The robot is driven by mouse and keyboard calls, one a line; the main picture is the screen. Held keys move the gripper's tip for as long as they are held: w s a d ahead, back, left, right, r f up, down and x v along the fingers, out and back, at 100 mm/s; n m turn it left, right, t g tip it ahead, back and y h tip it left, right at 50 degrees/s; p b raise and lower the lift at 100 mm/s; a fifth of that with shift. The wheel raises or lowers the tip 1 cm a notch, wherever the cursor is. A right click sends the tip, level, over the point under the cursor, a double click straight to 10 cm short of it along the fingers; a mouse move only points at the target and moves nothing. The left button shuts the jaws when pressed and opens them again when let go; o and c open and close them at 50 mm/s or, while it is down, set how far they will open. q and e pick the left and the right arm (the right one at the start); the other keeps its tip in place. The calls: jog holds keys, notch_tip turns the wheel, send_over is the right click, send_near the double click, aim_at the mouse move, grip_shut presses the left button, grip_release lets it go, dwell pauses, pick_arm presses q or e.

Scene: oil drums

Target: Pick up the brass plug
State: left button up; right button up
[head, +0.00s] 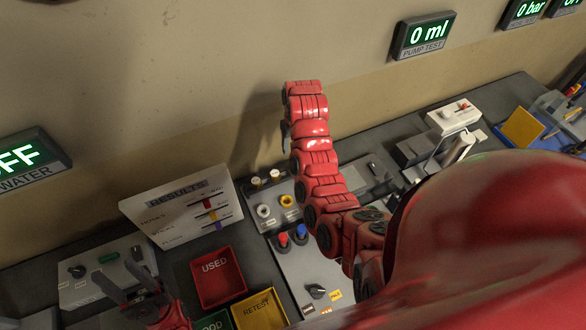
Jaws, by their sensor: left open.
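I cannot single out the brass plug with certainty. Two small pale-topped fittings, one on the left (256,182) and one on the right (275,175), stand at the back of a grey panel. A white ring (263,211) and a yellow ring (287,201) are in front of them. My left gripper (126,280) is at the lower left, its dark fingers spread and empty, over the grey control box and well left of these fittings. My red right arm rises through the middle, beside the panel, and hides part of the bench. I cannot make out its gripper.
A results board (182,210) stands between my left gripper and the fittings. Red used tray (217,278), yellow retest tray (259,312) and a green tray (217,321) lie in front. Red and blue knobs (291,237) stand up. A white device (453,115) is at the right.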

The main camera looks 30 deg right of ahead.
jog(key=f+b, duration=0.5)
jog(key=w+f+b, duration=0.1)
jog(key=f+b, duration=0.2)
jog(key=shift+w+f+b, duration=0.1)
jog(key=shift+f+b, duration=0.2)
jog(key=shift+f, duration=0.05)
jog(key=f+p, duration=0.4)
jog(key=shift+d, duration=0.25)
jog(key=shift+f, duration=0.6)
grip_shut()
